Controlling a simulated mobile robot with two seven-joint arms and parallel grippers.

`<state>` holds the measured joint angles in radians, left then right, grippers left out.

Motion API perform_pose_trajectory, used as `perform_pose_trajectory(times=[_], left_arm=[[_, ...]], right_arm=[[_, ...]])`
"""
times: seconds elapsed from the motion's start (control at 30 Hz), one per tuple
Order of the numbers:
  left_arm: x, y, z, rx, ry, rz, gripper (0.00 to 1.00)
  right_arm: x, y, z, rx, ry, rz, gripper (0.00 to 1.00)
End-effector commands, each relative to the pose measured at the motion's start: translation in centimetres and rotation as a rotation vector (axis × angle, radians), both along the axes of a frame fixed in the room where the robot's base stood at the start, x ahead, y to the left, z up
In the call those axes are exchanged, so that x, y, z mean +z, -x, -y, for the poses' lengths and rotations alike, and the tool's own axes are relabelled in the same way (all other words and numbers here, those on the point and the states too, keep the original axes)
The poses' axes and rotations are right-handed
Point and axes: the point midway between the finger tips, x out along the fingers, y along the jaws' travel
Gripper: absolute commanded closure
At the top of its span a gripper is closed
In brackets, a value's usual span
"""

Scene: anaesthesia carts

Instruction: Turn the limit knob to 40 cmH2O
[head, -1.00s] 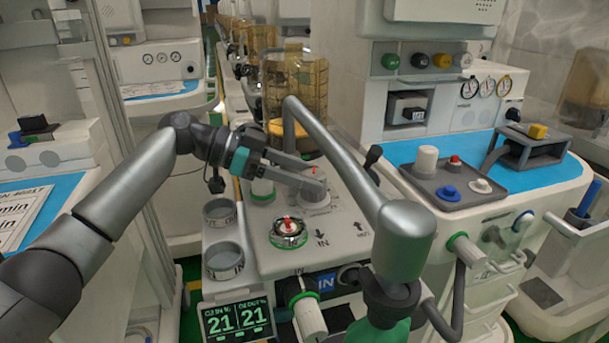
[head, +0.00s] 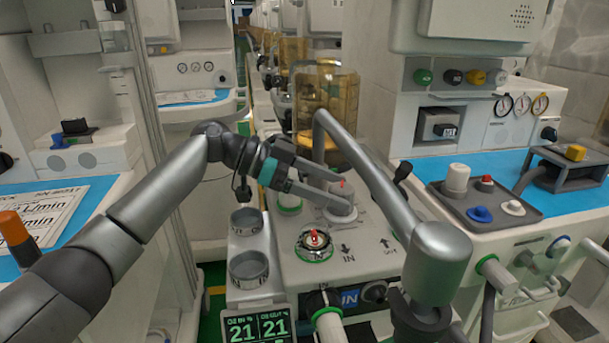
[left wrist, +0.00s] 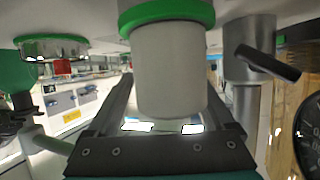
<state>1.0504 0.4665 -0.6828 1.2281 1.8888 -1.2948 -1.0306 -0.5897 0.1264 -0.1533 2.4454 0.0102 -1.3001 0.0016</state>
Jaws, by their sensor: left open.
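A pale grey knob (head: 341,211) with a red mark, which looks like the limit knob, sits on the machine's white deck. My left gripper (head: 344,192) is open, with its fingers reaching right to this knob. The fingers partly cover the knob, and I cannot tell whether they touch it. A white cylinder with a green ring (left wrist: 170,70) fills the middle of the left wrist view, which looks upside down, and hides what lies beyond it. A green-ringed part (head: 289,203) also shows below the fingers in the head view. The knob's scale is too small to read. My right gripper is not in view.
A clear-topped dial with a red centre (head: 314,243) stands nearer on the deck. A thick grey machine arm (head: 375,180) crosses right of my gripper. An amber canister (head: 325,95) stands behind. Two grey cup rings (head: 248,268) are at left.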

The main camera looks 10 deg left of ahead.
Motion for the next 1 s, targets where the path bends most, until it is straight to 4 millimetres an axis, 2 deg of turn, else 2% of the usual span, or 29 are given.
perform_pose_trajectory(times=[0.23,0.7,1.0], left_arm=[[1.1,0.1,-2.2,0.003,0.001,-0.001,0.14],[4.4,0.7,-10.2,0.003,0.0,-0.003,0.14],[5.6,1.0,-13.4,0.0,0.0,-0.001,0.14]], right_arm=[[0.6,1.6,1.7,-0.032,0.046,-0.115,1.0],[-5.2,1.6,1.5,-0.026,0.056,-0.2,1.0],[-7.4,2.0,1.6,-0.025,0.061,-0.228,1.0]])
